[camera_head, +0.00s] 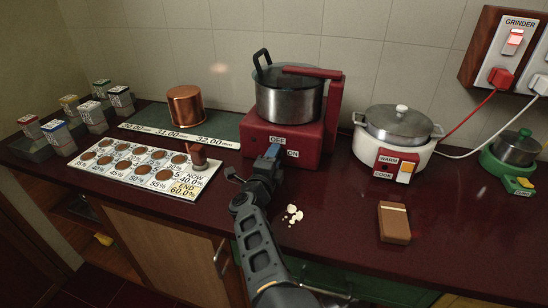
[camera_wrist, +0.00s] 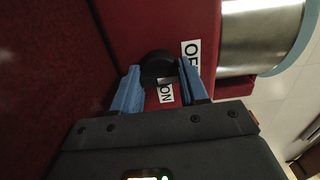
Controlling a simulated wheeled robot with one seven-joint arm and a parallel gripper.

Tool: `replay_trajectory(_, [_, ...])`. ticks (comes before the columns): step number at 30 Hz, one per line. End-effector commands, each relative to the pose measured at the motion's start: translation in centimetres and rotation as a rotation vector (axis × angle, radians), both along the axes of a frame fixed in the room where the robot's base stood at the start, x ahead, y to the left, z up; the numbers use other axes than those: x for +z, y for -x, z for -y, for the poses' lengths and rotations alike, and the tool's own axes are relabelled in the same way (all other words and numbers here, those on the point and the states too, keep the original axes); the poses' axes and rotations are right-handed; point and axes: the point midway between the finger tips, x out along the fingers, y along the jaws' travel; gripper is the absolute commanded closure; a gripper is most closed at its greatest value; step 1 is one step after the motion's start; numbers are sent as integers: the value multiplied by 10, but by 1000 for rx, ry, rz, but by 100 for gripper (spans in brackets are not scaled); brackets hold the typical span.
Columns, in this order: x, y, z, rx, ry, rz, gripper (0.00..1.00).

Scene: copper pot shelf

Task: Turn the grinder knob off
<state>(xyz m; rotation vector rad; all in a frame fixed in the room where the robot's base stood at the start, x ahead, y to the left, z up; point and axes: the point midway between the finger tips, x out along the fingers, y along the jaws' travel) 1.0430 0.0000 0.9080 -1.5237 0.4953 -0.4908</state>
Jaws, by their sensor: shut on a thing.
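The grinder is a red machine (camera_head: 300,133) with a steel pot (camera_head: 288,103) on it, at the centre back of the counter. Its front carries an OFF label (camera_head: 278,139) and an ON label (camera_head: 293,153). My gripper (camera_head: 272,152) is at this front face. In the wrist view, its blue fingers (camera_wrist: 160,78) are shut on the black knob (camera_wrist: 157,62), one on each side. The OFF label (camera_wrist: 190,52) and ON label (camera_wrist: 166,92) show beside the knob. Which label the knob points to cannot be told. In the head view my gripper hides the knob.
A white cooker (camera_head: 399,130) and a green appliance (camera_head: 513,152) stand to the right. A brown box (camera_head: 394,222) and pale crumbs (camera_head: 292,214) lie in front. A white tray (camera_head: 130,170) is left. The wall socket marked GRINDER (camera_head: 507,50) has a lit red switch.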

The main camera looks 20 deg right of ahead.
Motion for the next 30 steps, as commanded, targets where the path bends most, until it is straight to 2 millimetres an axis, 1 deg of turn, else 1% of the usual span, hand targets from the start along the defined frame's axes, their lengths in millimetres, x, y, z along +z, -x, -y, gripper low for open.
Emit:
replay_trajectory(12, [-1, 0, -2, 4, 5, -5, 87])
replay_trajectory(13, [-1, 0, -2, 4, 5, -5, 55])
replay_trajectory(18, [-1, 0, -1, 2, 4, -4, 38])
replay_trajectory(21, [-1, 0, -1, 2, 4, -4, 31])
replay_trajectory(30, [0, 3, -3, 2, 4, -3, 31])
